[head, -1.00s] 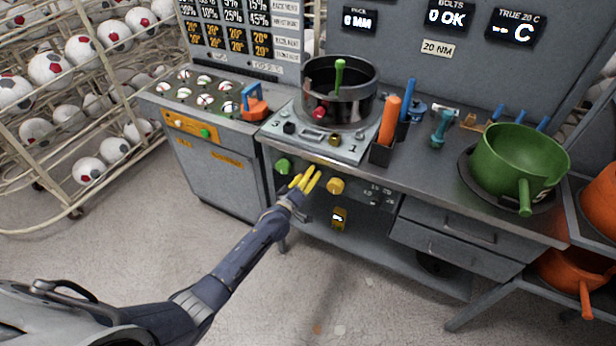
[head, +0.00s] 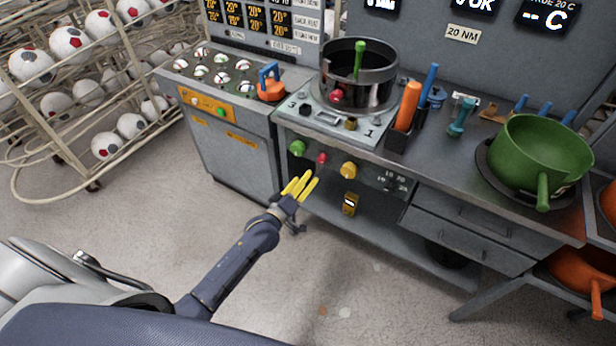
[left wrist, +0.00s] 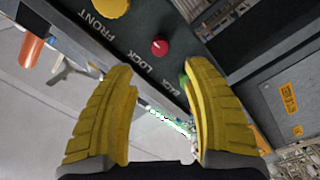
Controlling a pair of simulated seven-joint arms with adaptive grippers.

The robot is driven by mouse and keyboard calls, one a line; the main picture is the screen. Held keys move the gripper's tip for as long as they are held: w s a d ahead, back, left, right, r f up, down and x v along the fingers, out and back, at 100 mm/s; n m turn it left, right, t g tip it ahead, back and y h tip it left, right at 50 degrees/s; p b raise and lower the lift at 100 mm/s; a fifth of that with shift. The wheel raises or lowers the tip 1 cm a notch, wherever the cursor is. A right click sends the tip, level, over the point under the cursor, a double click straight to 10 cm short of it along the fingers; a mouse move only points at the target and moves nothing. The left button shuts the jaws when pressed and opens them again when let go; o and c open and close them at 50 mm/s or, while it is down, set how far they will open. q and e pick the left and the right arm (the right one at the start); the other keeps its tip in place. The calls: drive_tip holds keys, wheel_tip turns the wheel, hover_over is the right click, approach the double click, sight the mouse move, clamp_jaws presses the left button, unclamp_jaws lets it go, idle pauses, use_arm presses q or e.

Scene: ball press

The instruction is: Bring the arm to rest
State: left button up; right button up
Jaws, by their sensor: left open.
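My left gripper (head: 299,186) has yellow fingers and is held in the air in front of the press bench, below its control panel. In the left wrist view its two fingers (left wrist: 158,85) are spread apart with nothing between them. The panel carries a green knob (head: 297,148), a red knob (head: 321,158) and a yellow knob (head: 348,170). The red knob (left wrist: 159,46) also shows in the left wrist view, beyond the fingertips and apart from them. My right gripper is not seen in either view.
A green pan (head: 540,150) sits at the right. A tray with several small balls (head: 222,78) is at the left. A wire rack of balls (head: 70,150) stands far left. The floor (head: 400,310) in front is clear.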

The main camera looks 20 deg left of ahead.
use_arm(q)
drive_tip(key=shift+s, duration=0.15)
idle(0.4)
drive_tip(key=s+a+f+m+g+y, duration=0.1)
drive_tip(key=s+f+m+g, duration=0.15)
drive_tip(key=f, duration=0.75)
drive_tip(key=s+a+f+m+g, duration=0.2)
drive_tip(key=s+f+m, duration=0.1)
drive_tip(key=f, duration=0.7)
drive_tip(key=s+a+f+m+g+y, duration=0.1)
drive_tip(key=s+a+f+m+g, duration=0.2)
drive_tip(key=s+f, duration=1.2)
drive_tip(key=s+d+f+m+g, duration=0.1)
drive_tip(key=s+f+g, duration=0.2)
drive_tip(key=s, duration=0.9)
drive_tip(key=s+d+f+m+g+y, duration=0.1)
drive_tip(key=s+f+g, duration=0.1)
drive_tip(key=s+f, duration=0.6)
drive_tip(key=s+d+f+m+g, duration=0.1)
drive_tip(key=s+f+g, duration=0.2)
drive_tip(key=s, duration=1.4)
wheel_tip(320, 180, down, 2)
drive_tip(key=shift+d+f+g, duration=0.2)
drive_tip(key=shift+g, duration=0.15)
